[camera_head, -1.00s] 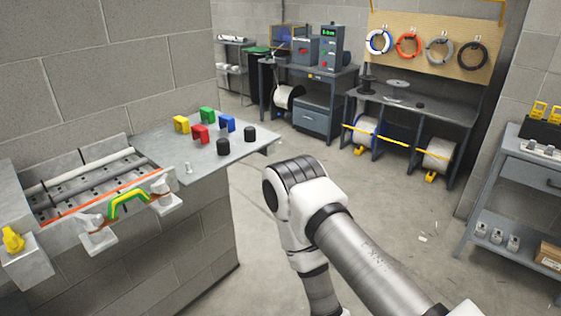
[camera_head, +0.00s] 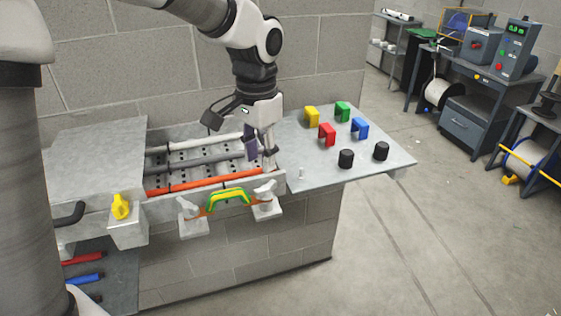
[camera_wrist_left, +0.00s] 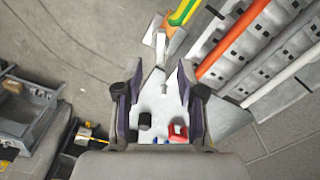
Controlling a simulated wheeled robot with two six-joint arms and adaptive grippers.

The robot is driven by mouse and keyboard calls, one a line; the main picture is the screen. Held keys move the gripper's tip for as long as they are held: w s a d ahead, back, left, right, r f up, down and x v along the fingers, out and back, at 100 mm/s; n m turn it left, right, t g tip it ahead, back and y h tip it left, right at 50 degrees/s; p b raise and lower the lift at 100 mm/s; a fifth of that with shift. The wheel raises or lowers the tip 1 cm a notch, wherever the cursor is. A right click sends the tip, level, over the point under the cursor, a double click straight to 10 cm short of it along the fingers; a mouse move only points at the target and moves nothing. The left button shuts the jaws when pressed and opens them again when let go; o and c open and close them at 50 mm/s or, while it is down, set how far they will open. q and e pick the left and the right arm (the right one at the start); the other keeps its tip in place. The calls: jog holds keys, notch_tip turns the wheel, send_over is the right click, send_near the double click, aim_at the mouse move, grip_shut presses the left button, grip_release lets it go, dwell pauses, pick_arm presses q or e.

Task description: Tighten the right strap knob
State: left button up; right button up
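The right strap knob (camera_head: 265,190) is a pale grey winged knob on a white block at the tray's front edge. It also shows in the left wrist view (camera_wrist_left: 160,45), ahead of the fingers. A similar left knob (camera_head: 187,208) stands at the handle's other end. My left gripper (camera_head: 260,158) hangs above and behind the right knob, apart from it. In the wrist view its fingers (camera_wrist_left: 160,70) are spread with nothing gripped. My right gripper is out of view.
The tray behind holds grey rods and an orange bar (camera_head: 205,183). A shelf (camera_head: 372,165) at right carries coloured clips and two black caps (camera_head: 346,159). A small peg (camera_head: 302,173) stands near its left edge. A yellow knob (camera_head: 121,206) is at left.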

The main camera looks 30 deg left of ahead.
aim_at(263, 186)
pick_arm(q)
jog(key=w+f, duration=0.3)
jog(key=w, duration=0.1)
jog(key=s+f, duration=0.1)
jog(key=s, duration=0.2)
jog(key=s+f+p, duration=0.1)
jog(key=s, duration=0.1)
jog(key=shift+s+a+f, duration=0.1)
jog(key=shift+f, duration=0.25)
jog(key=shift+s+f, duration=0.15)
jog(key=shift+f, duration=0.3)
jog(key=shift+w+f, duration=0.35)
jog(key=shift+w, duration=0.25)
jog(key=shift+w+f, duration=0.35)
jog(key=shift+w, duration=0.25)
jog(key=shift+w+f, duration=0.1)
jog(key=shift+w, duration=0.25)
jog(key=shift+s, duration=0.1)
jog(key=c, duration=0.5)
jog(key=shift+s+r, duration=0.3)
jog(key=shift+s, duration=0.2)
grip_shut()
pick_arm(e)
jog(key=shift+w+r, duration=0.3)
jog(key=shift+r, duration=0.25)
